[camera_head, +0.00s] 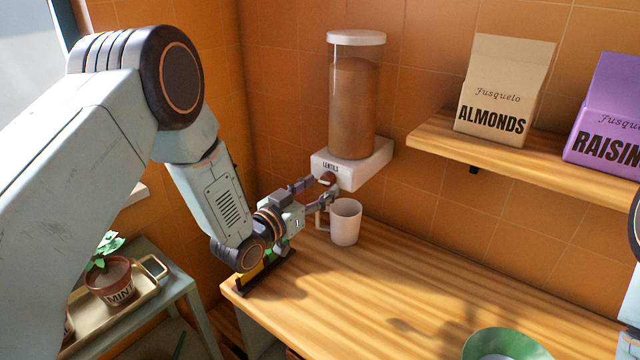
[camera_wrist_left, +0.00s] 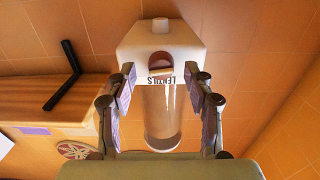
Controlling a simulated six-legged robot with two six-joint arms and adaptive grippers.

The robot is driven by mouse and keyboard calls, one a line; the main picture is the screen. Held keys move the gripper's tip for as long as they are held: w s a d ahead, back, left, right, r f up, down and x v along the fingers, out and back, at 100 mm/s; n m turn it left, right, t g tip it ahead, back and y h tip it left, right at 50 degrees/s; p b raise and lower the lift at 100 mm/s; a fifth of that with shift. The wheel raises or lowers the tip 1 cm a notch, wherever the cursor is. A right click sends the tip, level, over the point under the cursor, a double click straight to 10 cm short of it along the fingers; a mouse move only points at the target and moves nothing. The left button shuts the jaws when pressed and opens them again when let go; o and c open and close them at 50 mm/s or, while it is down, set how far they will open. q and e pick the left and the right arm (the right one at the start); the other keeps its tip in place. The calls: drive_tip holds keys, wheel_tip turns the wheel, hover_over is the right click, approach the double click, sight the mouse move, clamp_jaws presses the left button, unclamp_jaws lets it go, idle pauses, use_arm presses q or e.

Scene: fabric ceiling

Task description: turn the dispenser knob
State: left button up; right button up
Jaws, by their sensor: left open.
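The dispenser (camera_head: 355,110) is a clear cylinder of brown lentils with a white lid and a white base labelled LENTILS, mounted on the tiled wall. Its brown knob (camera_head: 328,178) is on the front of the base. In the left wrist view the dispenser appears upside down, with the knob (camera_wrist_left: 160,66) above the label. My left gripper (camera_head: 316,191) is open in front of the base, one finger on each side of the knob. In the left wrist view its fingers (camera_wrist_left: 163,85) show a clear gap from the knob. My right gripper is out of view.
A white mug (camera_head: 346,222) stands on the wooden counter (camera_head: 400,290) below the dispenser, close to my left gripper. A green bowl (camera_head: 505,345) is at the front right. A wall shelf (camera_head: 530,158) holds almonds (camera_head: 503,90) and raisins (camera_head: 607,120). Potted mint (camera_head: 110,282) stands left.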

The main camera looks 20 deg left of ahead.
use_arm(q)
drive_tip(key=shift+w+d+r, duration=0.1)
drive_tip(key=shift+w, duration=0.5)
drive_tip(key=shift+d, duration=0.15)
drive_tip(key=shift+w, duration=0.15)
drive_tip(key=c, duration=0.4)
clamp_jaws()
drive_tip(key=shift+m+b, duration=0.5)
drive_tip(key=shift+m, duration=0.6)
drive_tip(key=shift+m+b, duration=0.4)
drive_tip(key=shift+m, duration=0.9)
drive_tip(key=shift+r, duration=0.1)
